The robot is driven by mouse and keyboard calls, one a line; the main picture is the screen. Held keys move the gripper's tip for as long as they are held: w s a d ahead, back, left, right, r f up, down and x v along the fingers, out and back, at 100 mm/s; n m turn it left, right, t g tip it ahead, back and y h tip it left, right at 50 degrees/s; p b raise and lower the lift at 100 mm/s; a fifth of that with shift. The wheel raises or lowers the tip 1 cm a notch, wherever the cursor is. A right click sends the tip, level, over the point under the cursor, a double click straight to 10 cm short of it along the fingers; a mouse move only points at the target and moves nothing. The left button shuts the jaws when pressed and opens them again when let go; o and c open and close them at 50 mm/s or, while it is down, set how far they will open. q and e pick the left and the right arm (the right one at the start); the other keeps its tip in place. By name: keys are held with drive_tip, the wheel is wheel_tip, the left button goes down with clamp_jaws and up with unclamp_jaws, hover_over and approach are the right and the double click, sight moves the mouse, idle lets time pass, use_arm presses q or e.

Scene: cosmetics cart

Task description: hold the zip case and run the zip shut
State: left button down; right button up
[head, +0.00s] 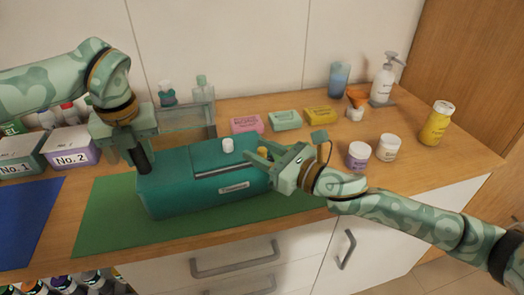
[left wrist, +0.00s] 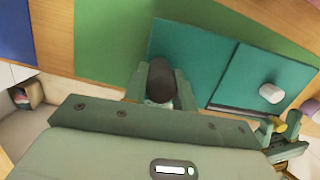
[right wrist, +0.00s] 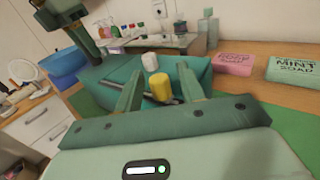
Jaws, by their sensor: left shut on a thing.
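The teal zip case (head: 205,192) lies on a green mat, with a pale-edged dark slit along its top and a small label on its front. My left gripper (head: 138,150) is shut on a dark round grip (left wrist: 160,82) at the case's left end. A yellow knob (right wrist: 160,87), seemingly the zip pull, stands near the right end of the slit. My right gripper (right wrist: 160,92) is open, its fingers either side of the knob with gaps showing. A white knob (head: 228,145) stands on top of the case; it also shows in the left wrist view (left wrist: 271,93).
Jars (head: 358,156) stand at right. Numbered boxes (head: 70,147) and a blue mat (head: 28,215) lie left. The green mat's front strip (head: 110,235) is clear.

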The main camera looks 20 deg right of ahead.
sight(206, 174)
drive_tip(key=shift+c, duration=0.3)
clamp_jaws()
drive_tip(key=a, duration=0.8)
drive_tip(key=s+a, duration=0.1)
drive_tip(key=a, duration=0.3)
drive_tip(key=shift+a, duration=0.3)
drive_tip(key=shift+o, duration=0.3)
unclamp_jaws()
drive_tip(key=shift+d, duration=0.1)
drive_tip(key=v, duration=1.2)
